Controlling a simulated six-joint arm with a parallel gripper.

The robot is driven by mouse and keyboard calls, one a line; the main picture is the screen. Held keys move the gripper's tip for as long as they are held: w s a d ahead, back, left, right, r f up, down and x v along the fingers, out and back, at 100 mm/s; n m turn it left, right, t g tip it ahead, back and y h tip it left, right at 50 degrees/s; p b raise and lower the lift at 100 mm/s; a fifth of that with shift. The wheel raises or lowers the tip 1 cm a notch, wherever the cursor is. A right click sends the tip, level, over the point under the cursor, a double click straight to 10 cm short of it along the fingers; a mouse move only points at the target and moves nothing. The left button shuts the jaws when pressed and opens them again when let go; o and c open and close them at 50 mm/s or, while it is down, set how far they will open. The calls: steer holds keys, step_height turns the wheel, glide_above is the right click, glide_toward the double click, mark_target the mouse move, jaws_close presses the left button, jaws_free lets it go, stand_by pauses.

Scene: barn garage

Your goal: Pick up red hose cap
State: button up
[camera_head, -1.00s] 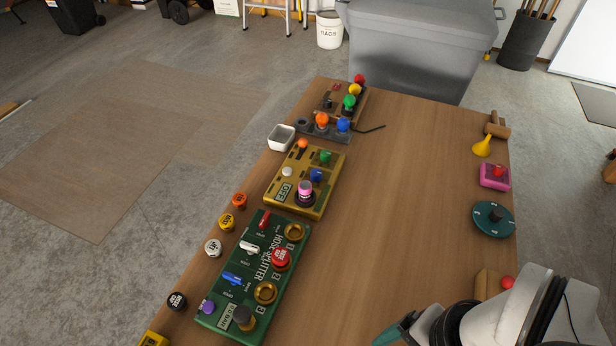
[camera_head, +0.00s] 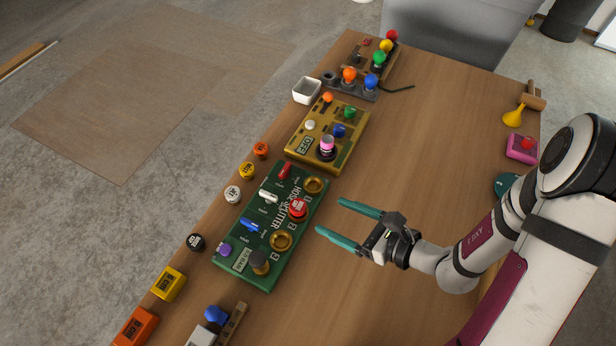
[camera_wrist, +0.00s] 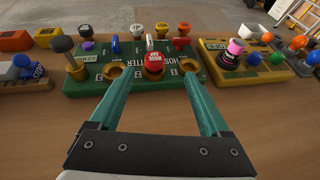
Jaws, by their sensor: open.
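The red hose cap (camera_head: 298,207) sits on one of the outlets of the green hose splitter board (camera_head: 258,273), between two open brass rings. It also shows in the wrist view (camera_wrist: 153,62), ahead of and between my two teal fingers. My gripper (camera_head: 330,216) is open and empty, to the right of the board over the table. Its fingertips point toward the red cap and are apart from it.
A yellow board (camera_head: 300,150) with knobs lies behind the green one. Loose caps, including a black one (camera_head: 196,242) and a white one (camera_head: 233,194), line the left table edge. The wooden table (camera_head: 410,150) is clear behind my gripper.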

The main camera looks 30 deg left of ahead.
mark_target(291, 205)
steer(key=x, duration=0.8)
steer(key=shift+s+a+f, duration=0.1)
steer(key=shift+a+f, duration=0.05)
steer(key=shift+a, duration=0.2)
steer(key=a+f, duration=0.2)
steer(key=a, duration=0.1)
steer(key=shift+a+f, duration=0.5)
steer(key=shift+a, duration=0.25)
jaws_close()
